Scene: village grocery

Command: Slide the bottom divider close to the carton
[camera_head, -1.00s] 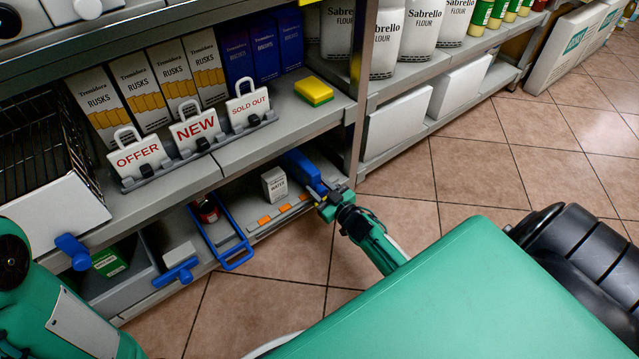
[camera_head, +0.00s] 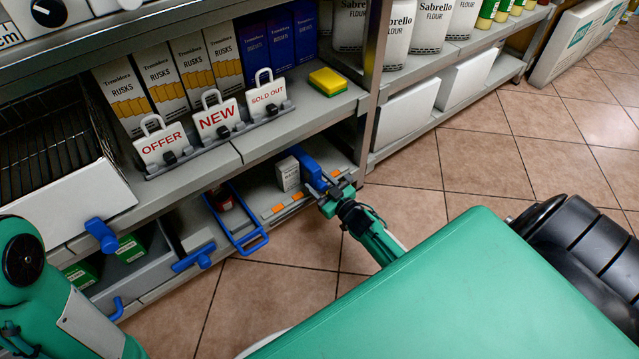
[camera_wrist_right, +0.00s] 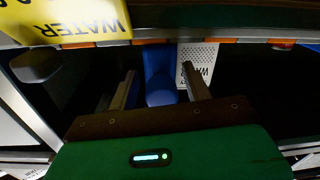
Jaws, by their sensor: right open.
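The bottom divider (camera_head: 312,168) is a blue upright plate on the bottom shelf, and it also shows in the right wrist view (camera_wrist_right: 159,72). The carton (camera_head: 287,174) is a small white box just left of it in the head view; it shows upside down in the right wrist view (camera_wrist_right: 197,64). Divider and carton look very close; I cannot tell if they touch. My right gripper (camera_head: 335,196) is at the divider's front end. In the wrist view its open fingers (camera_wrist_right: 160,90) stand on both sides of the divider. My left gripper is out of view.
A blue wire frame (camera_head: 248,240) with a red can (camera_head: 222,199) stands left of the carton. The upper shelf (camera_head: 290,140) overhangs, with price signs and a yellow sponge (camera_head: 327,82). A metal post (camera_head: 371,90) rises on the right. Open floor lies in front.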

